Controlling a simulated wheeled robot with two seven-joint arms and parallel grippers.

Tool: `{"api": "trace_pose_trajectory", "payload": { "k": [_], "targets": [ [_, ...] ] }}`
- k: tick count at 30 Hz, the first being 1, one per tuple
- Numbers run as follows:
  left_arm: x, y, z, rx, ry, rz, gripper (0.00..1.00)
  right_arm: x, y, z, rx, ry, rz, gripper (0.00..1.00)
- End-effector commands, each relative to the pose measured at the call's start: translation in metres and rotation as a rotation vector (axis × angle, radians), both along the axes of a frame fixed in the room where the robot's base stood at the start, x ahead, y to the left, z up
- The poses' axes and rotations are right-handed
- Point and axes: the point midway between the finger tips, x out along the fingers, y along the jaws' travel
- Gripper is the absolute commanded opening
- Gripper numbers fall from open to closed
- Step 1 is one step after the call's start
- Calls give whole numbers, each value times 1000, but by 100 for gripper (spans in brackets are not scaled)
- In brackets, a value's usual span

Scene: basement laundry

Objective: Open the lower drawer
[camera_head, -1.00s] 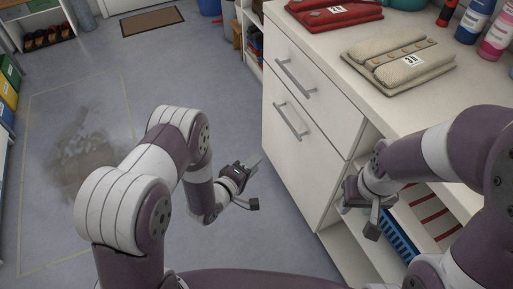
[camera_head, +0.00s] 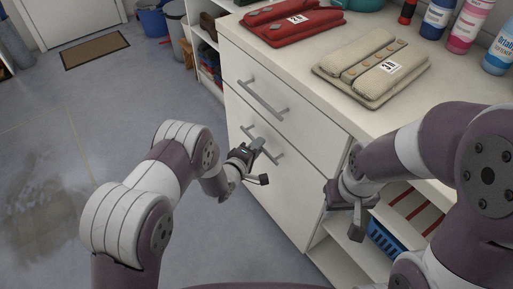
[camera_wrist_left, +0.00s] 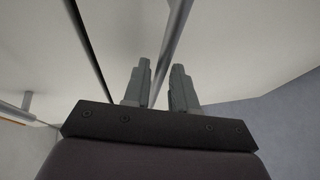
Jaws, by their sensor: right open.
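The white cabinet has an upper drawer (camera_head: 235,62) and a lower drawer (camera_head: 285,185); both look shut. The lower drawer has a grey bar handle (camera_head: 275,154). My left gripper (camera_head: 257,146) is at this handle, hiding part of it. In the left wrist view my two left fingers (camera_wrist_left: 160,85) stand apart, with a grey bar (camera_wrist_left: 172,40) running into the gap between them. I cannot tell whether they touch it. My right gripper (camera_head: 345,207) is open, near the cabinet's right edge by the open shelves, away from the handles.
The upper drawer's bar handle (camera_head: 262,100) is just above my left gripper. On the counter (camera_head: 310,85) are a red folded bundle (camera_head: 292,20), a beige one (camera_head: 375,66) and several bottles. A blue basket (camera_head: 387,243) sits on the shelf. The floor to the left is clear.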

Motion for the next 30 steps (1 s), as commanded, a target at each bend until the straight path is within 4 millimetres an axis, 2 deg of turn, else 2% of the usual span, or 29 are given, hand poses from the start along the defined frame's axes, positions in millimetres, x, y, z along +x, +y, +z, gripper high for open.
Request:
{"api": "trace_pose_trajectory", "payload": {
  "k": [1, 2, 30],
  "targets": [
    [0, 0, 0, 0, 0, 0, 9, 0, 0, 0, 0, 0, 0, 43],
    [0, 0, 0, 0, 0, 0, 0, 0, 0, 0, 0, 0, 0, 43],
    [0, 0, 0, 1, 1, 0, 0, 0, 0, 0, 0, 0, 0, 43]
  ]
}}
